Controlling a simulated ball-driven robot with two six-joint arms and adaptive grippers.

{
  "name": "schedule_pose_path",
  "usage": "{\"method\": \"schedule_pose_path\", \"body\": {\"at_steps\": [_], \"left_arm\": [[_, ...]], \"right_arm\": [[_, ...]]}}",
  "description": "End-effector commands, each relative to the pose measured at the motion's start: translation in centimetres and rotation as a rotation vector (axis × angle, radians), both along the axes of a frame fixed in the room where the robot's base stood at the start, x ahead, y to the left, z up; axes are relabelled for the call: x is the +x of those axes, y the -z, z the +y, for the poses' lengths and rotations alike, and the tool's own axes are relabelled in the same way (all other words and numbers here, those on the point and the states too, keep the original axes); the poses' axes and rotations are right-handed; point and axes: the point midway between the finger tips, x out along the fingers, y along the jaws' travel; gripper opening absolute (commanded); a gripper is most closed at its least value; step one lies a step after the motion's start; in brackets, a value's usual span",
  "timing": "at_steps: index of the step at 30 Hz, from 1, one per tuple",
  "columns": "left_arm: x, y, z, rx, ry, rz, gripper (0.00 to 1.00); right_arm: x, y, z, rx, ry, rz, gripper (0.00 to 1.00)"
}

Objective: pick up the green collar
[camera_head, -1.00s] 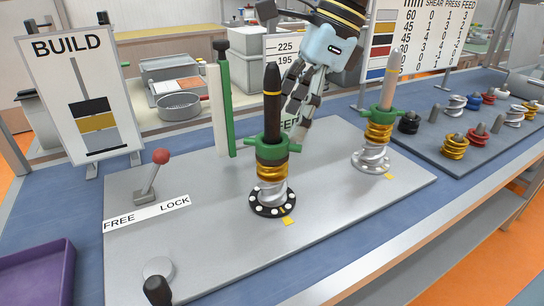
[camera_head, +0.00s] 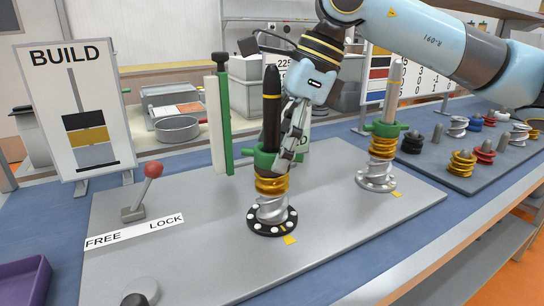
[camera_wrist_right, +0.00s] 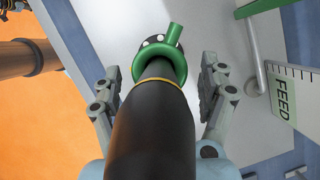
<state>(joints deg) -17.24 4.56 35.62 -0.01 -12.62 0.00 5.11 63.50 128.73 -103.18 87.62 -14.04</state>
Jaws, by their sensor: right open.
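A green collar (camera_head: 265,160) with side handles sits around the dark left post (camera_head: 271,100), above a gold coil and a silver coil. My right gripper (camera_head: 293,130) reaches down beside this post, its fingers overlapping the collar's right side in the head view. In the right wrist view the gripper (camera_wrist_right: 158,84) is open, with one finger on each side of the dark post. The green collar (camera_wrist_right: 182,62) shows beyond the fingers, apart from them in that picture. A second green collar (camera_head: 385,129) sits on the paler right post (camera_head: 391,80). My left gripper is out of view.
A red-knobbed lever (camera_head: 144,192) stands by the FREE/LOCK label on the grey plate (camera_head: 180,265). A green and white upright (camera_head: 219,125) stands behind the left post. A rack (camera_head: 450,172) of several coloured coils is at the right. A BUILD sign (camera_head: 83,110) stands at the left.

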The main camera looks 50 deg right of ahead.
Motion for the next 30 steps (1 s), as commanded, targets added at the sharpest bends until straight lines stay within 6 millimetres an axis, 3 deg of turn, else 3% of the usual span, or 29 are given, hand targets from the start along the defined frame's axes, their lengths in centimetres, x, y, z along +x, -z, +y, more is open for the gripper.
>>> {"method": "schedule_pose_path", "body": {"at_steps": [6, 21, 30], "left_arm": [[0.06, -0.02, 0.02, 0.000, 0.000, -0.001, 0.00], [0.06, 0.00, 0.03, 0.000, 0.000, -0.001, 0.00], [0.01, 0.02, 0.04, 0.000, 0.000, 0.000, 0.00]], "right_arm": [[0.00, 0.01, -0.03, -0.001, 0.000, 0.000, 0.74], [0.00, 0.01, -0.03, -0.001, 0.000, 0.000, 0.09], [0.05, -0.26, -0.04, -0.001, 0.000, -0.002, 0.09]]}}
